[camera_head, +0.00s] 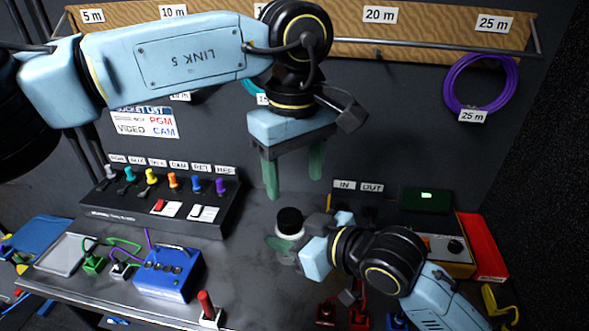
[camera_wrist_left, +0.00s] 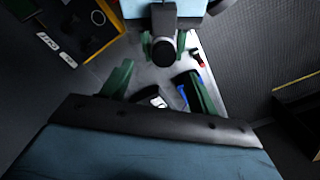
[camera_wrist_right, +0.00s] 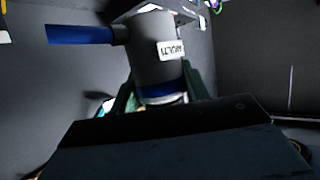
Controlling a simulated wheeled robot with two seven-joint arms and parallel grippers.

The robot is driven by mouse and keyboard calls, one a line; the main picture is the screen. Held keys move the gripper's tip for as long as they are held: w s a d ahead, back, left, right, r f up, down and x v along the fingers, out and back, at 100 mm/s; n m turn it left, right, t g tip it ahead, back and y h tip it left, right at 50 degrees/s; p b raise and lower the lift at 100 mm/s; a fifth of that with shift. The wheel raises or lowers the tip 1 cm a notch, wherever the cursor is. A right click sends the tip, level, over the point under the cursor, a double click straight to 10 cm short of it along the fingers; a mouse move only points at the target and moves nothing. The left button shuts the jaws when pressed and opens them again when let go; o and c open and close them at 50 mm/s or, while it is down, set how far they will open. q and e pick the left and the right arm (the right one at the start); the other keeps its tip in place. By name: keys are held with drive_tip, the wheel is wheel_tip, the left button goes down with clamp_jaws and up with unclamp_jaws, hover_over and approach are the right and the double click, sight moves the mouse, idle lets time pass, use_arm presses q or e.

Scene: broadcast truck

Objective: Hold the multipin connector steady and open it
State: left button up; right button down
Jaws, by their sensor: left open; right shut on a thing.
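The multipin connector (camera_head: 289,220) stands upright on the table in the head view, a grey cylinder with a black top. In the right wrist view the connector (camera_wrist_right: 155,50) carries a "MULTI" label and a blue bar sticks out to the left. My right gripper (camera_head: 284,246) is shut around the connector's body from the front right. Its green fingers flank the body in the right wrist view (camera_wrist_right: 160,92). My left gripper (camera_head: 293,174) is open and empty, pointing down above the connector. In the left wrist view the connector's round black top (camera_wrist_left: 163,49) lies ahead of the open fingers (camera_wrist_left: 160,86).
A sloped panel (camera_head: 150,215) with coloured plugs stands at left. A blue box (camera_head: 168,275) and a red switch (camera_head: 207,305) are in front. A yellow-edged device (camera_head: 445,250) and a red case (camera_head: 483,247) are at right. Purple cable (camera_head: 450,85) hangs behind.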

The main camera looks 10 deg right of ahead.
sight(293, 211)
use_arm(q)
drive_tip(key=shift+a+f, duration=0.1)
drive_tip(key=shift+f, duration=3.85)
drive_tip(key=c, duration=1.1)
drive_tip(key=shift+r, duration=0.1)
drive_tip(key=n, duration=0.6)
drive_tip(key=shift+w, duration=0.25)
drive_tip(key=n, duration=0.3)
drive_tip(key=shift+w+n, duration=0.1)
drive_tip(key=shift+n, duration=0.2)
drive_tip(key=n, duration=0.3)
drive_tip(key=shift+w+r+n, duration=0.1)
drive_tip(key=shift+n, duration=0.3)
